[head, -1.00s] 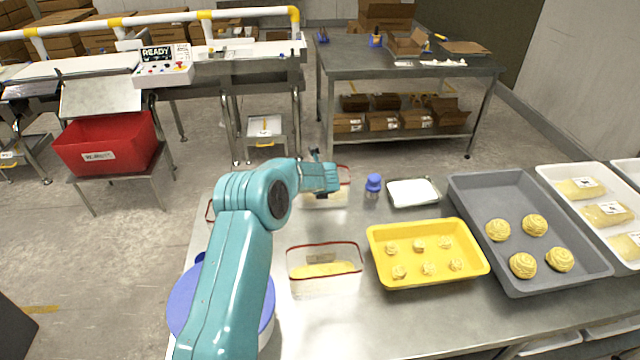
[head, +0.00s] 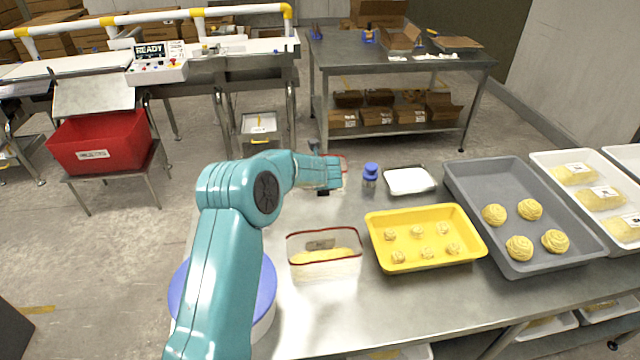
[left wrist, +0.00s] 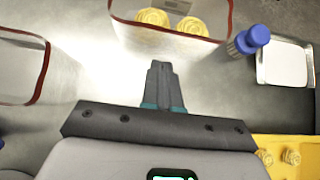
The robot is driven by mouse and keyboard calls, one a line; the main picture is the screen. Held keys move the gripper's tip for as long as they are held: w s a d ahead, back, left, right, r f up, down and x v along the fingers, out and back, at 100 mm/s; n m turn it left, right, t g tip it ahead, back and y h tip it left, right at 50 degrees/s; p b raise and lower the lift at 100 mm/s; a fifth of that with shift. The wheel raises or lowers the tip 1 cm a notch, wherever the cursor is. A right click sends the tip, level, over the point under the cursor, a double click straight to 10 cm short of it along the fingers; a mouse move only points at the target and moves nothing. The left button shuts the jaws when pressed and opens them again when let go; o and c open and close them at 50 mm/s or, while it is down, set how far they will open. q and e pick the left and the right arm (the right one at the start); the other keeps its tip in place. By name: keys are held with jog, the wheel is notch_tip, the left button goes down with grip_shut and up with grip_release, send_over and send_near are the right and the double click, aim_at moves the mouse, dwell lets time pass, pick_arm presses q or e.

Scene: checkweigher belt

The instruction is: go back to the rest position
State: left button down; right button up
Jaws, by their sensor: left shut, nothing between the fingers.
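My left gripper (head: 324,190) is at the end of the teal arm, above the steel table (head: 390,315). In the left wrist view its two dark fingers (left wrist: 160,84) are together, with nothing between them. Beyond the fingertips stands a clear red-rimmed container (left wrist: 117,12) with yellow nest-shaped pieces. In the head view my gripper mostly hides that container. My right gripper is in neither view.
Near my arm are a red-rimmed container (head: 325,273), a blue-capped bottle (head: 370,176), a white-filled tray (head: 409,181), a yellow tray (head: 468,255) and a grey tray (head: 500,180). A round blue-topped thing (head: 262,290) sits behind my arm.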

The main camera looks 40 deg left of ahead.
pick_arm(q)
jog(key=b+v, duration=0.1)
jog(key=v, duration=0.6)
jog(key=shift+r, duration=0.25)
jog(key=shift+s+d, duration=0.2)
